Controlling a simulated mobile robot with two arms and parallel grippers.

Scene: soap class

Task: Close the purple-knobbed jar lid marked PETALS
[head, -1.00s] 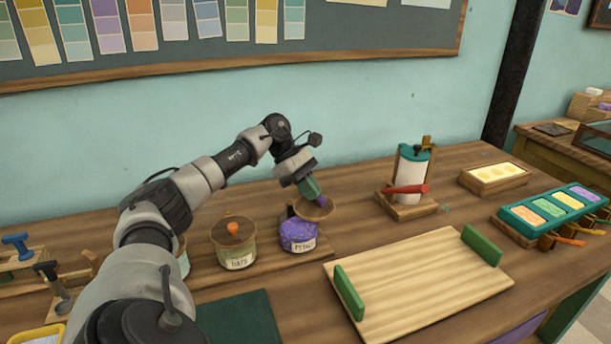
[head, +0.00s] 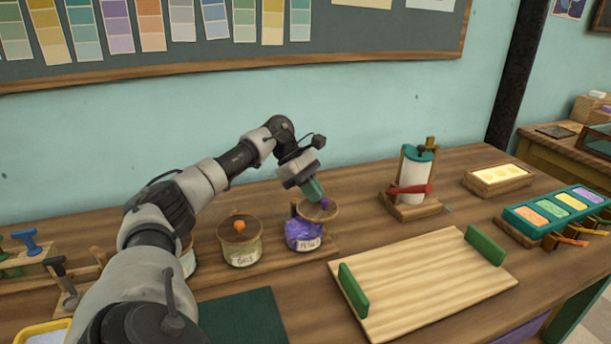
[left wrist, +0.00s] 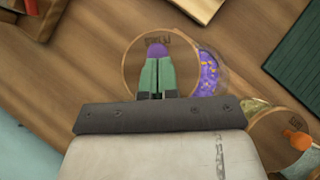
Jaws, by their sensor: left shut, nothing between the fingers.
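The PETALS jar (head: 303,234) holds purple petals and stands on a wooden strip. Its round wooden lid (head: 318,210) with a purple knob (head: 325,202) sits at the top of the jar, off toward the right and back. In the left wrist view the lid (left wrist: 135,78) overlaps only part of the jar (left wrist: 207,72), whose purple contents show beside it. I cannot tell whether the lid touches the rim. My left gripper (head: 318,194), with green fingers, is shut and empty, its tips right by the knob (left wrist: 157,50). My right gripper is out of view.
Another jar (head: 240,243) with an orange-knobbed lid stands left of the PETALS jar. A wooden tray (head: 425,280) with green handles lies to the front right. A dispenser (head: 411,182) with a red handle stands behind it. A dark green mat (head: 240,318) lies in front.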

